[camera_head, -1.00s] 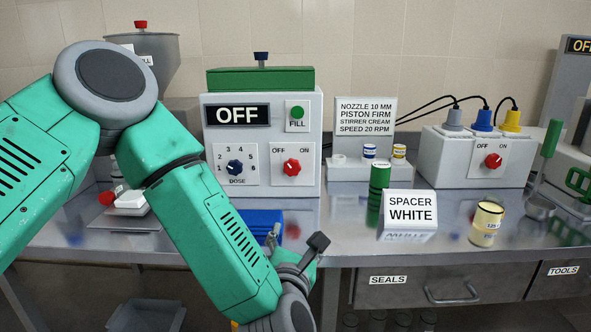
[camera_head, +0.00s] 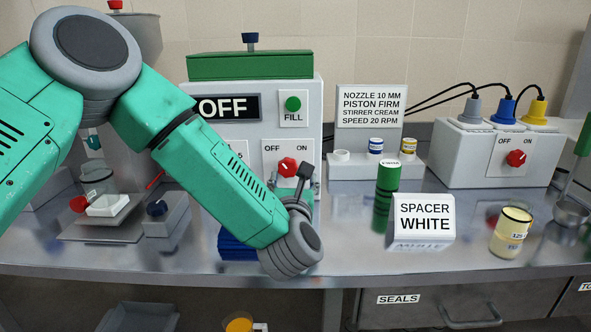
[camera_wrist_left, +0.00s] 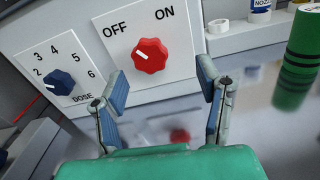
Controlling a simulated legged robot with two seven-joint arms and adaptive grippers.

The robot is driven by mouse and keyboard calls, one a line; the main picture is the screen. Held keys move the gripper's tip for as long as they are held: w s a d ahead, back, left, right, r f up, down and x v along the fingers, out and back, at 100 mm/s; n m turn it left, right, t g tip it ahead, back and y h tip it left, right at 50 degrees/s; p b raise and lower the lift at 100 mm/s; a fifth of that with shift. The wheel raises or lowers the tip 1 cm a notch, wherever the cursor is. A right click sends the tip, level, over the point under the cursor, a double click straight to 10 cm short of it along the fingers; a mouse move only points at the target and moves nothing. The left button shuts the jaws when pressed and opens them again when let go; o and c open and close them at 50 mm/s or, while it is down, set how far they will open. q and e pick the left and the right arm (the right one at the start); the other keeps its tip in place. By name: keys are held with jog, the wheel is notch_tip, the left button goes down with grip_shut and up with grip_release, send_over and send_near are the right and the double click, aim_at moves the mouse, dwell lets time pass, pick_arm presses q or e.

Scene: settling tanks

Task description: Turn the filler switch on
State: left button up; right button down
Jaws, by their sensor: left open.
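The filler (camera_head: 262,80) is a white box with a green top, and its display reads OFF. Its switch, a red knob (camera_head: 288,167) between OFF and ON labels, also shows in the left wrist view (camera_wrist_left: 150,56). There the knob's white mark points up-left, toward OFF. My left gripper (camera_head: 304,180) is in front of the filler's lower right, with one dark finger showing next to the knob. In the left wrist view, the gripper (camera_wrist_left: 160,82) is open and empty, its fingers apart below the knob and not around it. My right gripper is not in view.
A blue dose dial (camera_wrist_left: 60,82) sits left of the knob. Right of the filler stand a green cylinder (camera_head: 386,195), a SPACER WHITE sign (camera_head: 424,216), a cream-filled jar (camera_head: 511,232) and a plug box (camera_head: 497,157) with its own red OFF/ON knob.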

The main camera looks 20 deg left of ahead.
aim_at(286, 169)
pick_arm(q)
jog(key=w+a, duration=0.4)
jog(key=shift+w+a+f, duration=0.15)
jog(key=shift+w+a, duration=0.05)
jog(key=shift+w, duration=0.2)
jog(key=shift+w+d, duration=0.3)
jog(key=shift+d, duration=0.9)
jog(key=shift+r, duration=0.2)
jog(key=c, duration=0.3)
jog(key=shift+s+a, duration=0.1)
jog(key=shift+a, duration=0.15)
jog(key=c, duration=0.7)
jog(key=shift+a+f, duration=0.15)
jog(key=shift+a, duration=0.45)
jog(key=shift+c, duration=0.6)
jog(key=shift+d, duration=0.1)
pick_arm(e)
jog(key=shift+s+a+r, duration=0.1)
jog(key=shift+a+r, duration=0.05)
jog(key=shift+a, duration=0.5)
